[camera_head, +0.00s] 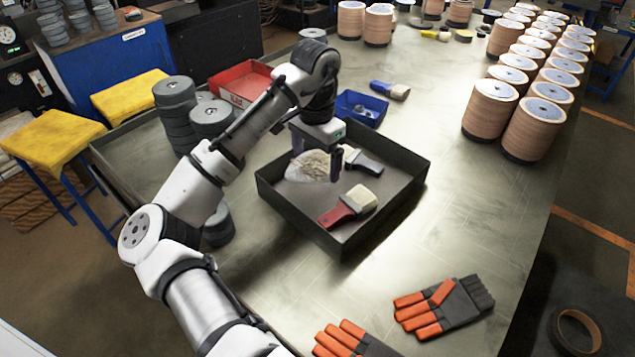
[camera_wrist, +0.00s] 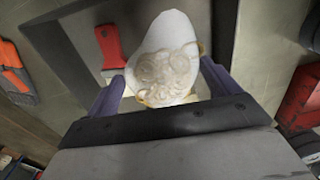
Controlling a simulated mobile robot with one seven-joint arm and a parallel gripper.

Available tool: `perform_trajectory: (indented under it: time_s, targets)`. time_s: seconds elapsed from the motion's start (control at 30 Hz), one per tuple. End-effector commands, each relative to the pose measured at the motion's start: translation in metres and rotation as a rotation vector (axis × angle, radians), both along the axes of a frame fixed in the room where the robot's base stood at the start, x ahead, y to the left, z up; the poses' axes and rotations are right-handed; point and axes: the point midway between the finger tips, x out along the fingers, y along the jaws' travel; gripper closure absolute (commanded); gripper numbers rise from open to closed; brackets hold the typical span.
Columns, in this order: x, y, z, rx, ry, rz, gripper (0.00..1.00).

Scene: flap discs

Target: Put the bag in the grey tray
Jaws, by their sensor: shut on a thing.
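The bag (camera_head: 308,166) is pale and whitish with lumpy contents. My gripper (camera_head: 325,160) is shut on it, over the left part of the grey tray. In the wrist view the bag (camera_wrist: 165,62) sits between the two purple fingers of my gripper (camera_wrist: 163,88). The grey tray (camera_head: 345,237) is a dark, square, low-walled box on the table. I cannot tell whether the bag touches the tray floor. A red-handled brush (camera_head: 350,205) and a black-handled brush (camera_head: 363,162) lie in the tray.
A blue bin (camera_head: 361,108) and a blue brush (camera_head: 390,90) are behind the tray. A red bin (camera_head: 240,82) and grey disc stacks (camera_head: 176,115) stand left. Brown disc stacks (camera_head: 490,112) fill the right. Orange-black gloves (camera_head: 443,306) lie in front. The table right of the tray is clear.

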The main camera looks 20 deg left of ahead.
Motion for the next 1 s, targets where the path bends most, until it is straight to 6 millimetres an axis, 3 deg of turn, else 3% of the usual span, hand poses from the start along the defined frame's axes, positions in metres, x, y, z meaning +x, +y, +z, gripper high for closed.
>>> perform_trajectory:
  time_s: [0.1,0.37,0.6,0.8,0.83,0.9,1.0]
  targets:
    - [0.000,-0.001,-0.024,-0.004,0.001,0.000,0.42]
    - [0.000,0.001,-0.046,0.001,0.000,0.001,0.42]
    - [0.000,0.000,-0.076,0.000,0.001,0.000,0.42]
    - [0.000,0.000,-0.080,0.000,-0.001,0.000,0.42]
    - [0.000,0.000,-0.081,0.000,0.000,0.000,0.11]
    - [0.000,0.000,-0.081,0.000,0.000,0.000,0.02]
    - [0.000,0.000,-0.080,0.000,0.000,0.000,0.00]
